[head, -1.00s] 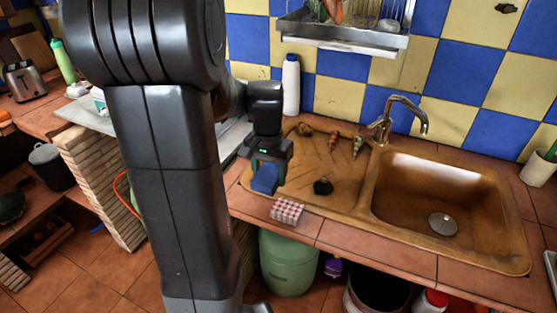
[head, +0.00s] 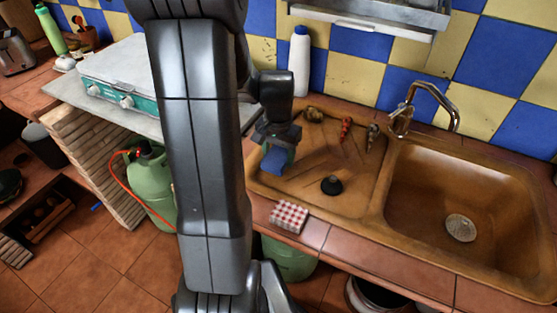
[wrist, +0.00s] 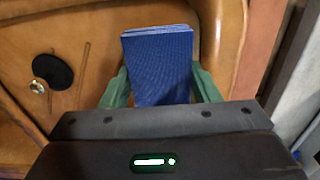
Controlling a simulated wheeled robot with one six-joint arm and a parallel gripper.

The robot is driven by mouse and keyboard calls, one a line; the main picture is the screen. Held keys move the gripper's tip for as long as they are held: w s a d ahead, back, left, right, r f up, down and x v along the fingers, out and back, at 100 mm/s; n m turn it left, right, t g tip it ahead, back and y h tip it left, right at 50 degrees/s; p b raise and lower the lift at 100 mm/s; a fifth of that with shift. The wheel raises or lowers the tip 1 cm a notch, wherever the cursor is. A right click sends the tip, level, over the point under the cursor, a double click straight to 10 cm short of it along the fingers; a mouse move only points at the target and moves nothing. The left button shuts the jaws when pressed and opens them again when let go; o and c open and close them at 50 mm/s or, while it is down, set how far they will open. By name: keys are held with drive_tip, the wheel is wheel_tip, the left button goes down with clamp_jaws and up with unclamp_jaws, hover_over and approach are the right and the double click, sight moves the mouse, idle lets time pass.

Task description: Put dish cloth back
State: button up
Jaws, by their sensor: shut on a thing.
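A folded blue cloth (head: 275,161) is held by my gripper (head: 276,146) over the left part of the sink's brown drainboard (head: 300,182). In the wrist view the blue cloth (wrist: 158,65) sits between the two green fingers of my gripper (wrist: 160,82), which are shut on it. Whether its underside touches the drainboard cannot be told. A folded red-and-white checked cloth (head: 289,217) lies on the tiled counter edge in front of the drainboard.
A black stopper (head: 331,185) lies on the drainboard, with small items including a red one (head: 346,130) behind. A white bottle (head: 300,60) stands against the tiles. The basin (head: 455,190) and tap (head: 425,95) are to the right. A stove (head: 125,78) stands left.

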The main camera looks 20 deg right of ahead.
sight(278, 154)
drive_tip(key=shift+f, duration=1.35)
drive_tip(key=shift+f, duration=0.1)
drive_tip(key=shift+f, duration=0.15)
drive_tip(key=o, duration=0.8)
drive_tip(key=shift+c, duration=0.2)
wheel_tip(278, 154, up, 12)
drive_tip(key=shift+r, duration=0.25)
